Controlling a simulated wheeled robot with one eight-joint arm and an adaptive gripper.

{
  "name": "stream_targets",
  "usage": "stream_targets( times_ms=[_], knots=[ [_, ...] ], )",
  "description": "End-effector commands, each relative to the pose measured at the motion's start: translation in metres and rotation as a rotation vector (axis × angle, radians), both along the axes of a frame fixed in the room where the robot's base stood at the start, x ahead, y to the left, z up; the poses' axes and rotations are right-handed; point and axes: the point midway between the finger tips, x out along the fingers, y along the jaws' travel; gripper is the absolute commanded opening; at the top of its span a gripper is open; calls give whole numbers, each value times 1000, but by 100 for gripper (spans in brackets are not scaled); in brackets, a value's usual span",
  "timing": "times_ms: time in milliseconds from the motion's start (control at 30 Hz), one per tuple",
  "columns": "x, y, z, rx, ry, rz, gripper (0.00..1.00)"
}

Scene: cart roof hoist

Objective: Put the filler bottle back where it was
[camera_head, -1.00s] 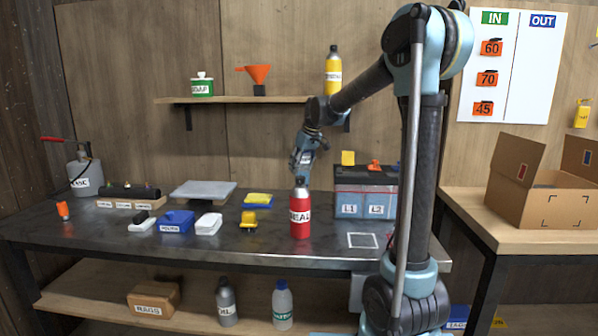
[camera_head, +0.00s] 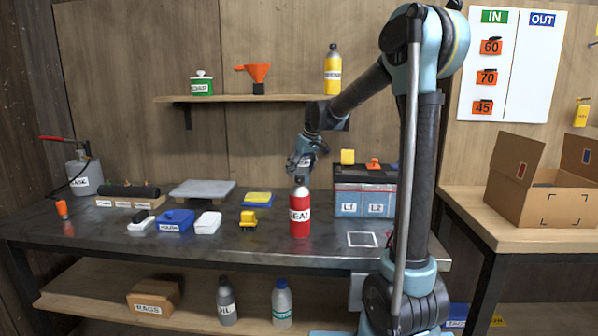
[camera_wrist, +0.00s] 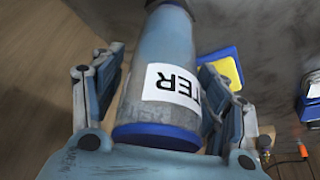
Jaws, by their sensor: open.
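The filler bottle (camera_wrist: 155,105) is grey-blue with a blue end and a white label, of which "TER" is readable. In the wrist view it lies between the two spread fingers of my gripper (camera_wrist: 165,95). I cannot tell whether both fingers touch it. In the head view my gripper (camera_head: 302,164) is above the back of the bench, behind and above the red SEAL bottle (camera_head: 300,215). The filler bottle is small and hard to separate from the gripper there. The battery box (camera_head: 347,203), marked L1 and L2, stands to the right, with a yellow cap (camera_head: 348,157) on top.
An outlined square (camera_head: 362,240) on the bench is empty. A yellow-and-blue pad (camera_head: 258,198), a small yellow item (camera_head: 248,218) and a blue box (camera_head: 176,220) lie to the left. The wall shelf (camera_head: 260,98) is above. An OIL bottle (camera_head: 227,303) stands below.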

Motion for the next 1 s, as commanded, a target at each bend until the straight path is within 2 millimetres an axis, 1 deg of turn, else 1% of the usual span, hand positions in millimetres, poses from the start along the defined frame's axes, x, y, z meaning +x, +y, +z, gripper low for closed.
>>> stream_targets(
  times_ms=[133,267,700,833,1000],
  knots=[
    [0,0,3,0,0,0,68],
    [-4,-3,16,0,0,0,68],
    [-26,-24,92,0,0,-1,68],
    [-30,-28,107,0,0,0,68],
    [-34,-30,116,0,0,1,68]
  ],
)
